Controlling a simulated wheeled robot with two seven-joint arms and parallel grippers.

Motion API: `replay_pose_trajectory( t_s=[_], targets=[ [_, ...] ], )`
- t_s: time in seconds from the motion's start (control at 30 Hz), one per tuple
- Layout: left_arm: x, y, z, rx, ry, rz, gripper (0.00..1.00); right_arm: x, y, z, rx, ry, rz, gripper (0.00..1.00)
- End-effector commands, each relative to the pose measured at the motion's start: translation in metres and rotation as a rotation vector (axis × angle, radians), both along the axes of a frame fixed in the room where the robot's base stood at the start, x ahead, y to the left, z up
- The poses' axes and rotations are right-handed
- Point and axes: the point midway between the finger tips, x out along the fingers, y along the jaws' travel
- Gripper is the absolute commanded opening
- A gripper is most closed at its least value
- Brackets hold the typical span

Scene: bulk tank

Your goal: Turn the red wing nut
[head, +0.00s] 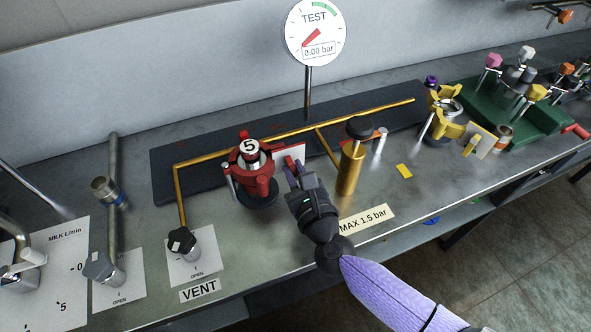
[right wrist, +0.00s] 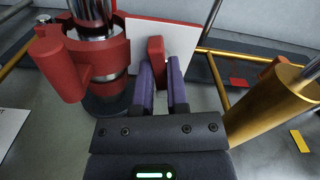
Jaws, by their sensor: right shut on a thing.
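The red wing nut (right wrist: 156,47) shows in the right wrist view as a red upright tab in front of a white plate (right wrist: 170,38). My right gripper (right wrist: 163,78) has its two purple fingers shut on this tab, one on each side. In the head view my right gripper (head: 293,172) reaches in from the lower right, beside the red clamp body (head: 256,178) with the cap marked 5. There the gripper mostly hides the wing nut. My left gripper is not in view.
A brass cylinder (head: 350,170) with a black knob stands close to the right of my right gripper. A brass pipe (head: 270,137) runs behind the clamp. A gauge (head: 314,32) reads 0.00 bar. Valves (head: 182,241) stand at the left; the bench front is mostly clear.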

Motion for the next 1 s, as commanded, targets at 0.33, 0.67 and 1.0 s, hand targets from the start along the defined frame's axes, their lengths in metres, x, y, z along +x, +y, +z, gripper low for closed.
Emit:
replay_pose_trajectory(
  t_s=[0.33, 0.67, 1.0],
  targets=[
    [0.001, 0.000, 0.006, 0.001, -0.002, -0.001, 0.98, 0.000, -0.001, 0.001, -0.163, -0.050, -0.001, 0.00],
    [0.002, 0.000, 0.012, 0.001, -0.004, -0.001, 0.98, 0.000, -0.001, 0.001, -0.396, -0.125, -0.001, 0.00],
    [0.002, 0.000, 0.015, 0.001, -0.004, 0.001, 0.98, 0.000, -0.001, 0.000, -0.546, -0.173, -0.001, 0.00]
  ],
)
